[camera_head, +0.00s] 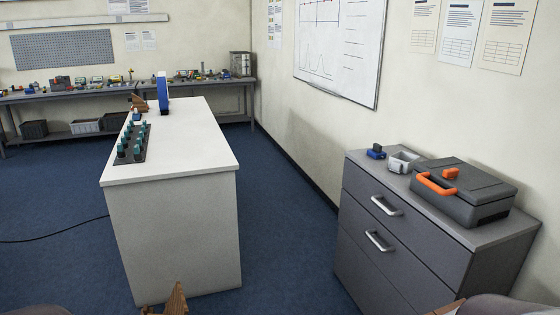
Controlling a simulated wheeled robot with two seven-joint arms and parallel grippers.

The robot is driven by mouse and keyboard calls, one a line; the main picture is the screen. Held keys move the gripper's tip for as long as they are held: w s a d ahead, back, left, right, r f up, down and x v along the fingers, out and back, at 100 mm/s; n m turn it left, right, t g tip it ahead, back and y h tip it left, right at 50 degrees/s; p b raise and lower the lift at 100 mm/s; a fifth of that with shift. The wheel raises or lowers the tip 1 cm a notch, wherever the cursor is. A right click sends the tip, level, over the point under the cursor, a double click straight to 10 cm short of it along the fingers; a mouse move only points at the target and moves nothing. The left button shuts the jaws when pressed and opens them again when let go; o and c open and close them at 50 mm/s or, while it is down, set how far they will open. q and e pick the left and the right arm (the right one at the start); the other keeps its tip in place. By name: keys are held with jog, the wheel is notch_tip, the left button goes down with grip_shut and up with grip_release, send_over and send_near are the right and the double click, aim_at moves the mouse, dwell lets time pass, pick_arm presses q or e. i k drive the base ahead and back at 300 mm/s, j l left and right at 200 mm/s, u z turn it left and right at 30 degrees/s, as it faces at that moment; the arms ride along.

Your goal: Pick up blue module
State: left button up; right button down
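A small blue module with a dark top (376,152) sits on the left end of the grey cabinet's top, beside a small light-grey open box (403,160). A taller blue upright piece (163,93) stands on the white table; I cannot tell which blue item the task names. A brown, jagged tip at the bottom edge (175,301) appears to be my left gripper, mostly cut off. Another brown tip at the bottom right (446,308) appears to be my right gripper, also cut off. Both are far from the blue items, and their finger openings are not visible.
The grey drawer cabinet (400,235) also bears a dark case with an orange handle (462,190). The white table (190,145) holds a dark rack with several teal-topped pieces (133,143). Blue floor (290,250) lies clear between them. A cable (55,238) lies at left.

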aim_at(377, 153)
jog(key=i+j, duration=0.2)
jog(key=i, duration=0.25)
jog(key=i+j+u, duration=0.1)
jog(key=i, duration=0.4)
jog(key=i+j, duration=0.2)
jog(key=i, duration=0.25)
jog(key=i+l+z, duration=0.1)
jog(key=i+z, duration=0.8)
jog(key=i+j+z, duration=0.2)
jog(key=z, duration=0.25)
jog(key=i+j+z, duration=0.65)
jog(key=z, duration=0.25)
jog(key=j, duration=0.1)
